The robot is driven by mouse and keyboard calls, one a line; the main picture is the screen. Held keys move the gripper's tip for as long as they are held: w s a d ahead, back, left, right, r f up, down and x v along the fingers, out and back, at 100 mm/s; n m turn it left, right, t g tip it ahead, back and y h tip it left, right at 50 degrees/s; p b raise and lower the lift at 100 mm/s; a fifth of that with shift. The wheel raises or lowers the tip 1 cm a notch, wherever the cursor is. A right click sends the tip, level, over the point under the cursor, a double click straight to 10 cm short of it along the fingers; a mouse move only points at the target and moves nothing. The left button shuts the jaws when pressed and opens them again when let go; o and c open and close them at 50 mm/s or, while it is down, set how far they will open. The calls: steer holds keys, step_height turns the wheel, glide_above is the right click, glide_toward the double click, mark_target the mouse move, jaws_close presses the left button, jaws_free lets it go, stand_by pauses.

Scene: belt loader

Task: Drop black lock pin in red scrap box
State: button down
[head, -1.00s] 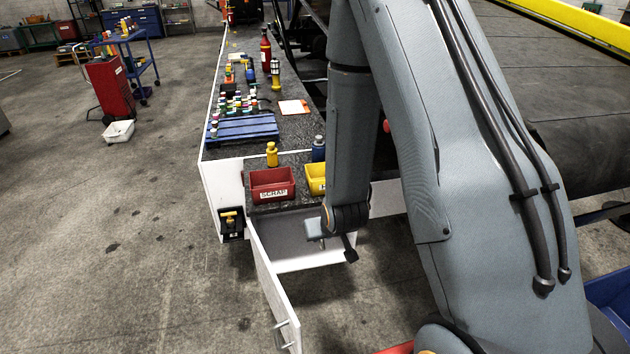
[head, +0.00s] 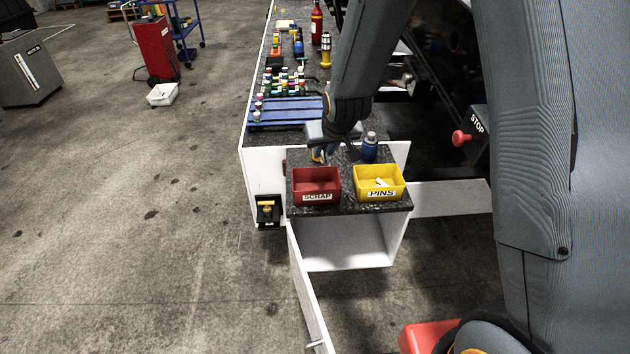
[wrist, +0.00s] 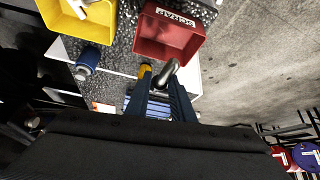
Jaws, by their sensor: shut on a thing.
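The red box (head: 317,198) labelled SCRAP stands on the dark counter, left of the yellow PINS box (head: 378,195). The red box also shows at the top of the wrist view (wrist: 169,39). My gripper (wrist: 160,97) points toward it, and in the head view my gripper (head: 322,150) is just behind the box. It is shut on a dark, shiny, rounded piece, apparently the black lock pin (wrist: 168,72), which appears close to the box's near edge. The pin cannot be made out in the head view. I cannot tell its height above the counter.
A yellow bottle (wrist: 146,69) is close beside the held piece, and a blue bottle (head: 370,148) stands behind the yellow box. Pale pins lie in the yellow box. A blue slatted rack (head: 287,110) lies farther back. The cabinet door (head: 308,290) hangs open in front.

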step_height(320, 180, down, 6)
steer(key=b, duration=0.4)
steer(key=c, duration=1.5)
jaws_free()
steer(key=shift+o, duration=0.2)
steer(key=a+b+v, duration=0.1)
steer(key=v, duration=0.6)
steer(key=shift+s+d+r, duration=0.2)
steer(key=shift+d+r, duration=0.15)
steer(key=shift+d, duration=0.2)
